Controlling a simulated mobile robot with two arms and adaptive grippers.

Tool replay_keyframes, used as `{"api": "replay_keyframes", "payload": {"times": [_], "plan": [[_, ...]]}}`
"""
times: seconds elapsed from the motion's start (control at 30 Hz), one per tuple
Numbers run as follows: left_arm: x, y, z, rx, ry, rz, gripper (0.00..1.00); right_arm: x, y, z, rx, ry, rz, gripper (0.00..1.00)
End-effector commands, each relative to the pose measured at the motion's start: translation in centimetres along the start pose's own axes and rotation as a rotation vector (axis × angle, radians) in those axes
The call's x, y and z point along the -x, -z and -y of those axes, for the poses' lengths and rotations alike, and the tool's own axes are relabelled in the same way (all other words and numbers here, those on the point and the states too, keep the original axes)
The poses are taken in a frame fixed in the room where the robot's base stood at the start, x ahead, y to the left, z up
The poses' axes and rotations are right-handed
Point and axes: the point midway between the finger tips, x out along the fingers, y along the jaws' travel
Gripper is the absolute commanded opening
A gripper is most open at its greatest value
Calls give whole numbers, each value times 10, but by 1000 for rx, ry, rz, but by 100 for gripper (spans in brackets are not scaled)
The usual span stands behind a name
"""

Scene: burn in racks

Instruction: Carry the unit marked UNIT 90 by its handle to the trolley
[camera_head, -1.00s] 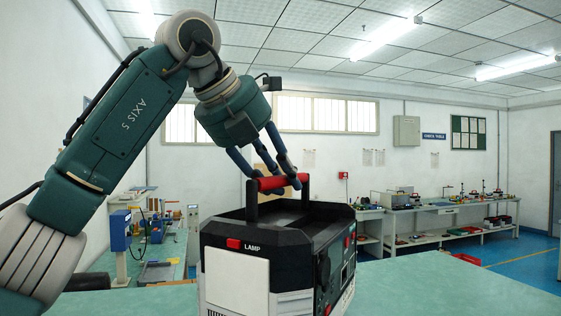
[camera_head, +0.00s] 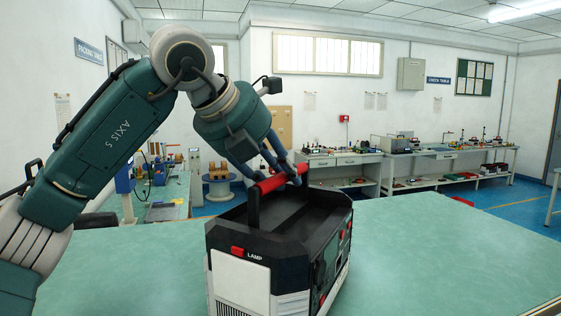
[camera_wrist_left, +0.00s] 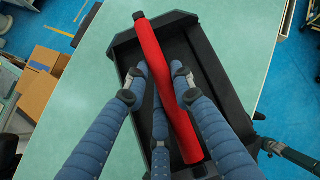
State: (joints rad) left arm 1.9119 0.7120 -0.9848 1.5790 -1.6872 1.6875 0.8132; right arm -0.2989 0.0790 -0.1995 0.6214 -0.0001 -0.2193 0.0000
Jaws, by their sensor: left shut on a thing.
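A boxy black and white unit (camera_head: 240,283) with a red LAMP button and a red handle (camera_head: 276,184) fills the lower middle of the head view. No UNIT 90 marking can be read on the faces I see. My left gripper (camera_head: 275,178) is shut on the handle from above. In the left wrist view its blue fingers (camera_wrist_left: 158,100) lie on both sides of the red handle (camera_wrist_left: 165,85), over the unit's black top tray (camera_wrist_left: 215,80). The unit is upright over the green table top; whether it touches cannot be told. My right gripper and the trolley are not in view.
The green table top (camera_head: 430,255) is clear to the right of the unit. A check table (camera_head: 350,158) with equipment runs along the back wall. A bench with tools (camera_head: 165,190) stands at the left, and cardboard boxes (camera_wrist_left: 45,80) show in the wrist view.

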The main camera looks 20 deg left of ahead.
Motion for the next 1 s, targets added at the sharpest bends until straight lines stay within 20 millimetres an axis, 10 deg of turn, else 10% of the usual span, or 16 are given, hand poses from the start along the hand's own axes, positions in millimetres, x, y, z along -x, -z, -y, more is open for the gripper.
{"api": "replay_keyframes", "payload": {"times": [0.33,0.37,0.47,1.0], "plan": [[4,-3,2,1,9,20,0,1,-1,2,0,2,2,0],[-3,3,-1,0,0,-1,30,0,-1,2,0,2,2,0],[-2,3,0,0,1,-1,46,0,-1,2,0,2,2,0],[31,3,0,-1,2,5,46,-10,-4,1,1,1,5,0]]}}
